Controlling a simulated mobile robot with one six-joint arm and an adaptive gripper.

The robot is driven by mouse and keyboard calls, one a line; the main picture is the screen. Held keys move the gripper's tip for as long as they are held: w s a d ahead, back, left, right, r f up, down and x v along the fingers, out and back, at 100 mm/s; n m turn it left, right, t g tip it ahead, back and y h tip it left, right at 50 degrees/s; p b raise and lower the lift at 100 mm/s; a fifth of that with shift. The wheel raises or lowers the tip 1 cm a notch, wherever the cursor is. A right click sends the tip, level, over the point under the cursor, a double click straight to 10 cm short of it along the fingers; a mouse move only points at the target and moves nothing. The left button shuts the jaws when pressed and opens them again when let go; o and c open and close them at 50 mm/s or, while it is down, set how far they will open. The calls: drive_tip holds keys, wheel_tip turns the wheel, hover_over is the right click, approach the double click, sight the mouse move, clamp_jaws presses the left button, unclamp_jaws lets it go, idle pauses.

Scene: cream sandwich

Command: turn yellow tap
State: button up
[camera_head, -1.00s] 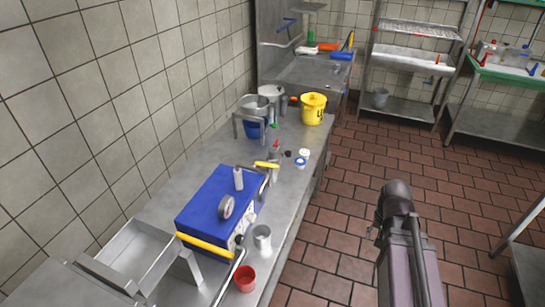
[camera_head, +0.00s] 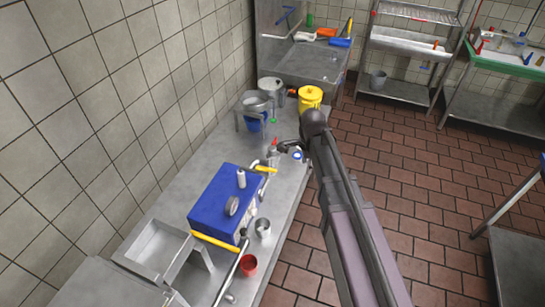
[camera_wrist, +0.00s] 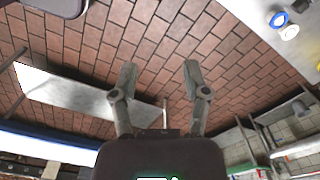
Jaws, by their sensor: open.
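Two yellow parts show on the blue machine on the counter in the head view. A short yellow handle (camera_head: 265,169) is at its far end, and a longer yellow bar (camera_head: 215,243) is along its near end. I cannot tell which is the tap. My gripper (camera_head: 285,149) is over the counter, just beyond the short yellow handle and apart from it. In the wrist view my gripper (camera_wrist: 159,80) has its two fingers spread, with nothing between them. Neither yellow part shows clearly in the wrist view.
The blue machine (camera_head: 222,205) has a grey cup (camera_head: 263,228) and a red cup (camera_head: 248,265) beside it. A red-topped bottle (camera_head: 273,146), a blue-and-white lid (camera_head: 297,156) and a yellow bucket (camera_head: 310,98) are near my gripper.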

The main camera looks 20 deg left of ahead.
sight(273, 170)
drive_tip(key=a+r+m+p, duration=0.4)
drive_tip(key=a+r+p, duration=0.2)
drive_tip(key=a, duration=0.6)
drive_tip(key=shift+w+r+m, duration=0.4)
drive_tip(key=shift+w+r, duration=0.05)
drive_tip(key=shift+r, duration=0.4)
drive_tip(key=shift+f, duration=0.2)
wheel_tip(273, 170, down, 13)
drive_tip(key=b, duration=1.3)
drive_tip(key=shift+f, duration=0.15)
drive_tip(key=shift+b, duration=0.3)
clamp_jaws()
